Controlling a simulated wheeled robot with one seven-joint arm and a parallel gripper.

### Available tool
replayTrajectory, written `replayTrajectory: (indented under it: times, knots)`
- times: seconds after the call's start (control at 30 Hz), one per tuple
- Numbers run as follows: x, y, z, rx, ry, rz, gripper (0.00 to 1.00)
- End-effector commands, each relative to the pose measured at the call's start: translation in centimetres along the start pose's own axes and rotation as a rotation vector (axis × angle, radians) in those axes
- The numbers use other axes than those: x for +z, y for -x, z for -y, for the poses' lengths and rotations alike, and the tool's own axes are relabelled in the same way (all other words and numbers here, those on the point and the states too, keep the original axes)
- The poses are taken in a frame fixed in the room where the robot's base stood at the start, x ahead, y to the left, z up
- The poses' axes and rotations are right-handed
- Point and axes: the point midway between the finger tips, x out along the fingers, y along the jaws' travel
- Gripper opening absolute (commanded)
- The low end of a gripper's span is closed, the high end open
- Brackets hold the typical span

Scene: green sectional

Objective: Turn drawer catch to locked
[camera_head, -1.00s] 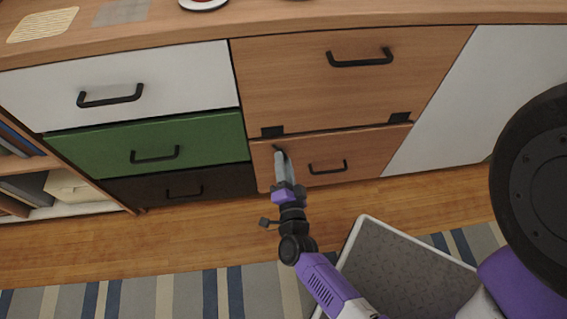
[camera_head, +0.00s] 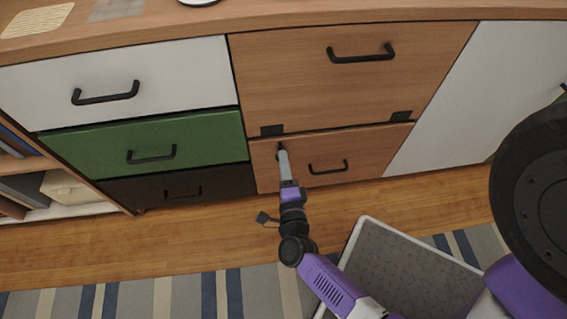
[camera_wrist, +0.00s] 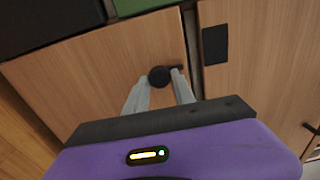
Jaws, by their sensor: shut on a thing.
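The drawer catch is a small black round knob with a short tab (camera_wrist: 159,77) near the edge of the lower wooden drawer front (camera_wrist: 85,85). In the head view the catch (camera_head: 281,147) is a dark spot at the upper left of that drawer front (camera_head: 362,150), mostly hidden by the fingers. My gripper (camera_head: 282,155) reaches it from below. In the wrist view its two pale fingers (camera_wrist: 162,78) sit on either side of the knob, shut on it. The tab points right in that view, toward the gap beside the drawer front.
A larger wooden front (camera_head: 350,85) with two black plates along its lower edge is above. White (camera_head: 130,85), green (camera_head: 150,143) and dark brown (camera_head: 165,188) drawers stand to the left. Black bar handles (camera_head: 328,167) stick out. A grey mat-like panel (camera_head: 400,270) lies on the floor.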

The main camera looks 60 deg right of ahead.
Motion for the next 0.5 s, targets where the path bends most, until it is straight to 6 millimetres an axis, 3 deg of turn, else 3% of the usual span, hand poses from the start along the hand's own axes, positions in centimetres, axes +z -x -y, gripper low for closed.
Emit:
replayTrajectory:
  times: [0.37, 0.4, 0.5]
  knots:
    - [-0.1, 0.01, -0.07, 0.002, -0.006, -0.002, 0.0]
    - [-0.1, 0.01, -0.07, 0.002, -0.006, -0.002, 0.33]
    - [-0.09, 0.01, -0.07, 0.002, -0.005, -0.002, 0.52]
